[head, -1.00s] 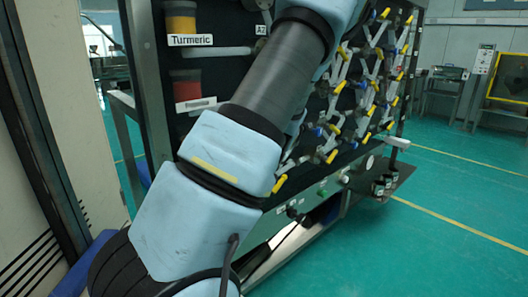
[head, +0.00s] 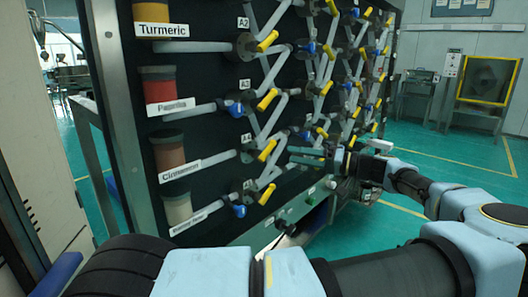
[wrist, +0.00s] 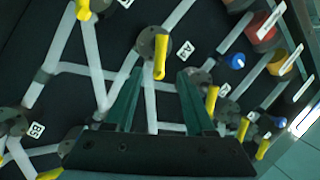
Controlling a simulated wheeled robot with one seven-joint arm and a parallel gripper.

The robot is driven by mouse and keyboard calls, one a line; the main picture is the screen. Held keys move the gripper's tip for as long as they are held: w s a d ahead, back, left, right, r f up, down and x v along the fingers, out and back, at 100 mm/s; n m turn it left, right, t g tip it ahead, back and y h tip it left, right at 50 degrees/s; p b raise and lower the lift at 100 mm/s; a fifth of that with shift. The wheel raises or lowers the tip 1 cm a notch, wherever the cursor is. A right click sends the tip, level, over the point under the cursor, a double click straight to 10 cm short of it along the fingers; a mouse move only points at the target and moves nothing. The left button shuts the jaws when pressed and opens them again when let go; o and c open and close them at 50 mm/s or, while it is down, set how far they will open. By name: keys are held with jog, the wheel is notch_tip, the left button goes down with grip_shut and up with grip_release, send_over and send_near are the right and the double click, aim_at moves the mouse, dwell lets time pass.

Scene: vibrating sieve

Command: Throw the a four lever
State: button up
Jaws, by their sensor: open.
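The A4 lever is a yellow handle (wrist: 160,58) on a round grey valve, beside the A4 label (wrist: 186,48) in the wrist view. In the head view the lever (head: 267,150) is in the left column of the panel, beside the A4 label (head: 246,137). My gripper (head: 291,155) is open and empty, just right of this lever in the head view. In the wrist view its two teal fingertips (wrist: 161,73) are either side of the lever's line, with the handle just beyond them. Whether they touch it cannot be told.
Other yellow levers (head: 267,41) and blue levers (head: 238,211) crowd the dark panel, linked by grey pipes. Spice jars (head: 166,93) stand along its left side. My arm crosses the lower right. Open green floor (head: 480,160) lies to the right.

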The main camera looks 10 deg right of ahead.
aim_at(270, 151)
jog(key=p+x, duration=0.2)
jog(key=x, duration=0.7)
jog(key=shift+a+f, duration=0.1)
jog(key=shift+a, duration=0.15)
grip_shut()
